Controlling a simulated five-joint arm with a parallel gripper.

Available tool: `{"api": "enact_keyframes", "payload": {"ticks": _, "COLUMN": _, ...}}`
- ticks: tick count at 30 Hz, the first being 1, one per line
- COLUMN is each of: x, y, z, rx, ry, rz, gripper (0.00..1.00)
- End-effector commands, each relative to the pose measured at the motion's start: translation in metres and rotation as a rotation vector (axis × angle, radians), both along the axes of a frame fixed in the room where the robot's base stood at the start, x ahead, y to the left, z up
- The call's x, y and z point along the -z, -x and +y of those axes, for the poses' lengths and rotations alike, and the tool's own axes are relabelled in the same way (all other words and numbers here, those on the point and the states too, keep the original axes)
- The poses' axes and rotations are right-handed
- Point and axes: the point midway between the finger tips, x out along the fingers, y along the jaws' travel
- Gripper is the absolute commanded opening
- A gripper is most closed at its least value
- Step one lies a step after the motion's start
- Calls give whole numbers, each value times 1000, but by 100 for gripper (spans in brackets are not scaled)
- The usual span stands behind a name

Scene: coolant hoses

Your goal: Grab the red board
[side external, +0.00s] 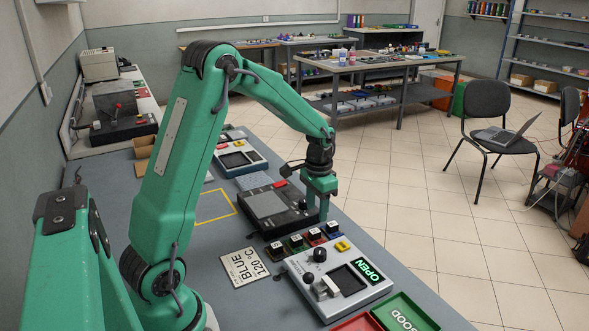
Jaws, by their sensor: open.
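The small red board (315,238) sits in a short row of small boards on the grey-blue bench. My gripper (323,213) hangs above and behind the row, pointing down, close to the right edge of the dark device. It is open, with nothing visible between its fingers. The gap between the fingertips and the red board is hard to judge from this view.
A dark device (266,206) lies behind the row. A white device with a green OPEN display (370,271) stands in front.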

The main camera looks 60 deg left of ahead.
Motion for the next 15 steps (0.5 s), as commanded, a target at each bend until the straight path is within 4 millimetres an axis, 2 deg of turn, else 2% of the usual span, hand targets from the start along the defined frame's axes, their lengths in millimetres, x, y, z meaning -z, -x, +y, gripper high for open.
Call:
{"api": "enact_keyframes", "payload": {"ticks": 5, "x": 3, "y": 0, "z": 0, "rx": 0, "ry": 0, "rz": 0, "gripper": 47}}
{"api": "enact_keyframes", "payload": {"ticks": 15, "x": 26, "y": 0, "z": 0, "rx": 0, "ry": 0, "rz": 1, "gripper": 47}}
